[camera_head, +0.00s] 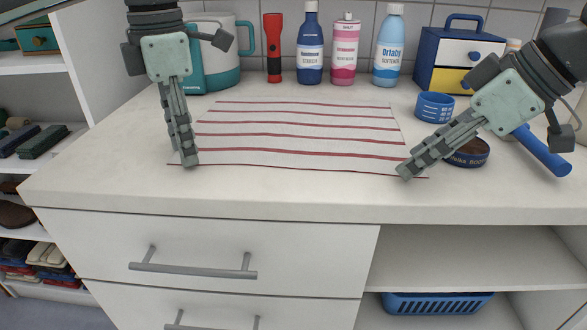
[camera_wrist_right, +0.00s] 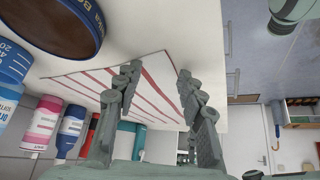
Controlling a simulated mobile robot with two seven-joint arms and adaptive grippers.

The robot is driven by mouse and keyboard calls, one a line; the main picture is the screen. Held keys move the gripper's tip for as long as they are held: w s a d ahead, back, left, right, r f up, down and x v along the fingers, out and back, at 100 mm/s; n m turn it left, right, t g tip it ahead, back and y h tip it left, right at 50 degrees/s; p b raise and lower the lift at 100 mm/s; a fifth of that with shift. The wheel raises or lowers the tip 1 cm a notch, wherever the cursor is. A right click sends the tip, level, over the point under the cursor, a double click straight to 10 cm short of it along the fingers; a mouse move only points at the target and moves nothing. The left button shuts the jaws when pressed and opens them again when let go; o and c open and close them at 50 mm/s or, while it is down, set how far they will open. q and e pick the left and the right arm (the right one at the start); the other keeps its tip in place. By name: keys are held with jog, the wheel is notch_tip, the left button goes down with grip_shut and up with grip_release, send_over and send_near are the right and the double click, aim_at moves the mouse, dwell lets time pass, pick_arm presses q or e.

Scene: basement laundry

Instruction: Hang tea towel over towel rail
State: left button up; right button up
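The tea towel (camera_head: 300,135), white with red stripes, lies flat on the white counter. It also shows in the right wrist view (camera_wrist_right: 150,92). My left gripper (camera_head: 190,162) points down at the towel's near left corner; its fingers overlap in the head view, so their gap is hidden. My right gripper (camera_head: 405,173) is at the near right corner. In the right wrist view its fingers (camera_wrist_right: 158,74) are spread, with the towel seen between them. I cannot tell whether either gripper touches the cloth. I cannot make out a separate towel rail.
Several bottles (camera_head: 311,50), a red torch (camera_head: 273,48) and a white-teal container (camera_head: 222,50) line the wall. A bar handle (camera_head: 193,271) crosses the drawer below.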

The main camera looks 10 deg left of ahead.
pick_arm(q)
jog(key=shift+f, duration=0.3)
pick_arm(e)
jog(key=shift+f, duration=0.25)
pick_arm(q)
jog(key=c, duration=0.5)
pick_arm(e)
jog(key=c, duration=0.5)
pick_arm(q)
grip_shut()
pick_arm(e)
jog(key=shift+f, duration=0.1)
grip_shut()
pick_arm(q)
jog(key=shift+f, duration=0.1)
